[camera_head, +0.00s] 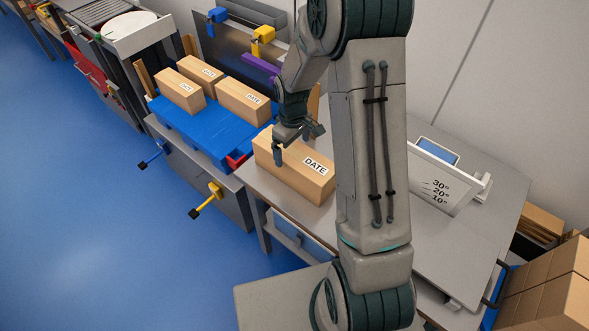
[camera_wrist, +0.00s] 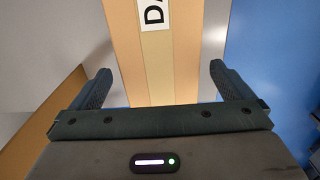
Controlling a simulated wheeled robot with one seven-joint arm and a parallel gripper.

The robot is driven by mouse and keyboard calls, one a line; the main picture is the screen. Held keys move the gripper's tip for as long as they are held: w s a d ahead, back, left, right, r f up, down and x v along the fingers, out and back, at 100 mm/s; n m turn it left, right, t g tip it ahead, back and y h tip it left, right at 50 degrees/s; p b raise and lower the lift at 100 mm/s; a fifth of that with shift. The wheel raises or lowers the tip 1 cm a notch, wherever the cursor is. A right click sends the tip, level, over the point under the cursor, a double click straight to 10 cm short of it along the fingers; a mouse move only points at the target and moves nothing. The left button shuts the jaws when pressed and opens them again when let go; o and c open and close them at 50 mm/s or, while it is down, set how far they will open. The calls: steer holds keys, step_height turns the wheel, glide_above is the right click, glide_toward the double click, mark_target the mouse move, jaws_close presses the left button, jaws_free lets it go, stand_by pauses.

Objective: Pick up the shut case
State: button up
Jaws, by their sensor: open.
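A long tan shut case (camera_head: 290,181) with a white DATE label lies on the grey table, below my gripper (camera_head: 296,146). In the wrist view the case (camera_wrist: 160,65) shows its lighter tape strip and part of the label, running between the two fingers. My gripper (camera_wrist: 158,82) is open, with one finger on each side of the case in that view and a visible gap beside each. I cannot tell how far down the fingers reach. My arm hides part of the table to the right.
A blue carrier (camera_head: 200,135) left of the case bears three similar DATE cases (camera_head: 243,101). A sloped grey plate with numbers (camera_head: 435,190) stands at the right. Brown boxes (camera_head: 550,290) are at the lower right. A wall stands behind.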

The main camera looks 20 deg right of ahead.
steer(key=f+b, duration=0.1)
steer(key=f, duration=0.1)
steer(key=f+b, duration=0.1)
steer(key=f, duration=0.2)
steer(key=f+b, duration=0.2)
steer(key=shift+s+d+f, duration=0.15)
steer(key=shift+s+d, duration=0.05)
steer(key=shift+s, duration=0.05)
steer(key=shift+w, duration=0.1)
steer(key=c, duration=1.9)
steer(key=shift+r, duration=0.2)
steer(key=shift+c, duration=0.2)
